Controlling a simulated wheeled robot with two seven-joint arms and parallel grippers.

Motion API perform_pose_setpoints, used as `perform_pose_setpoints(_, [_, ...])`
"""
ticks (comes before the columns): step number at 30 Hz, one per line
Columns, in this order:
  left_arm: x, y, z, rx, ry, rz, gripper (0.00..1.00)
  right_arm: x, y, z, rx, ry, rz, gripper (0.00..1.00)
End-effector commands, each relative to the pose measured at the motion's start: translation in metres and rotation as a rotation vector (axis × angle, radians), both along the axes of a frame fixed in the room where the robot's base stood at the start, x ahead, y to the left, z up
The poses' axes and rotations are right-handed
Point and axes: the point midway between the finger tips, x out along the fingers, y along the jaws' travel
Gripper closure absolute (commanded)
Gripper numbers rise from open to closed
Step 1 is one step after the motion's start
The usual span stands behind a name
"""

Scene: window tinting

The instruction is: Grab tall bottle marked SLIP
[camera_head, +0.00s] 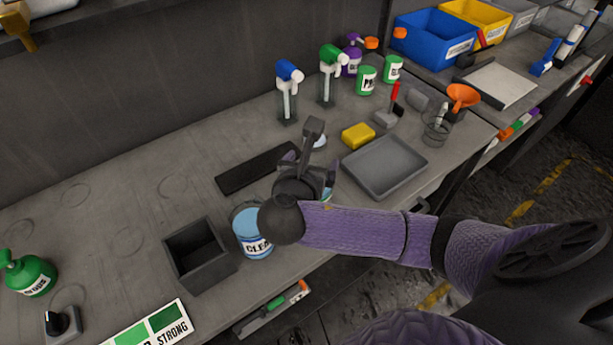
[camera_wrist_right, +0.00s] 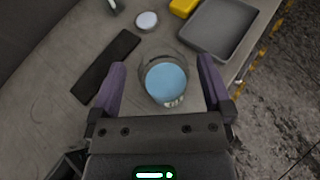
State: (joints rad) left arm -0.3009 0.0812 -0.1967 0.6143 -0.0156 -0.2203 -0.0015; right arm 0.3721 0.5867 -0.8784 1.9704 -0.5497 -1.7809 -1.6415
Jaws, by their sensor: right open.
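No label reading SLIP can be made out. Two tall clear spray bottles stand at the back of the bench in the head view: one with a blue head (camera_head: 288,95) and one with a green head (camera_head: 329,77). My right gripper (camera_head: 313,160) is to the front of them, over the bench. In the right wrist view my right gripper (camera_wrist_right: 160,85) is open and points down, its fingers to either side of a clear round container of blue liquid (camera_wrist_right: 166,82). The arm mostly hides that container in the head view. My left gripper is not in view.
A grey tray (camera_head: 385,165), a yellow sponge (camera_head: 358,135) and a black strip (camera_head: 257,168) lie around the gripper. A light-blue tub marked CLEA (camera_head: 250,222) and a dark open box (camera_head: 200,253) stand at the front. The bench at left is mostly clear.

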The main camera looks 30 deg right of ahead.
Motion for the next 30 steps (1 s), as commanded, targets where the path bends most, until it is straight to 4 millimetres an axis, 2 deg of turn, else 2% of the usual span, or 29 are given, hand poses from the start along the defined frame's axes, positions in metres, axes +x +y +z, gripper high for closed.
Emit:
perform_pose_setpoints(10, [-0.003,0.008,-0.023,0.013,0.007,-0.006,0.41,0.041,-0.037,-0.031,0.0,0.0,-0.002,0.0])
perform_pose_setpoints(18, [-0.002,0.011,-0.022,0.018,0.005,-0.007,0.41,0.045,-0.041,-0.031,0.003,0.0,0.0,0.0])
perform_pose_setpoints(30, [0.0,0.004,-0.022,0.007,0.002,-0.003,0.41,0.044,-0.04,-0.031,0.003,0.0,0.0,0.85])
